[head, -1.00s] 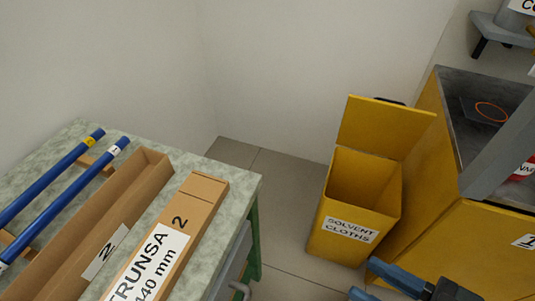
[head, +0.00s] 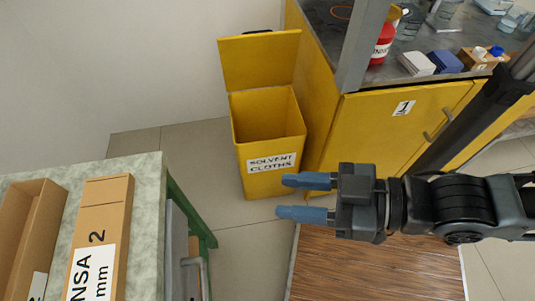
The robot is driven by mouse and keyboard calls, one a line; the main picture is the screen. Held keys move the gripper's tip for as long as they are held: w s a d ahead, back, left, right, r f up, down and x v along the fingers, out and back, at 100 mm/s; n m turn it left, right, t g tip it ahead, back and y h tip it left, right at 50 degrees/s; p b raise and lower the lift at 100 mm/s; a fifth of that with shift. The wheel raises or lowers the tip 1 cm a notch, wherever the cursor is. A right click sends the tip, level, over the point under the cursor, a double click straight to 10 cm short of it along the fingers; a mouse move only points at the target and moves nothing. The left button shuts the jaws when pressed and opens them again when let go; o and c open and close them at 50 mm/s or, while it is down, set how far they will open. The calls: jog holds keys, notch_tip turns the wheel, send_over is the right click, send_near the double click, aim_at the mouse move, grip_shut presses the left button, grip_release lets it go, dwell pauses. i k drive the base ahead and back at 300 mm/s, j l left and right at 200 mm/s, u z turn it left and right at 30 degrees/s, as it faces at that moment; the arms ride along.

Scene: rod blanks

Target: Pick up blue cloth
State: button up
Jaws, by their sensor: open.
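A small blue block-like stack, which may be the folded blue cloth (head: 444,62), lies on the grey top of the yellow cabinet at the upper right in the head view. It sits just right of a similar white stack (head: 417,63). My gripper (head: 306,198) points left, its two blue fingers apart with nothing between them. In the picture it is in front of the yellow bin's lower right side, well below and left of the blue stack.
The yellow bin (head: 270,163) marked "SOLVENT CLOTHS" stands with its lid up. A red container (head: 382,45), clear vessels and a small brown box (head: 478,60) share the cabinet top (head: 385,72). A green-legged bench (head: 150,172) with cardboard boxes is at left.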

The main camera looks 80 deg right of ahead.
aim_at(446, 62)
jog(key=k+j, duration=0.1)
jog(key=k, duration=0.45)
jog(key=z, duration=2.25)
jog(key=k+l, duration=0.05)
jog(key=l, duration=0.05)
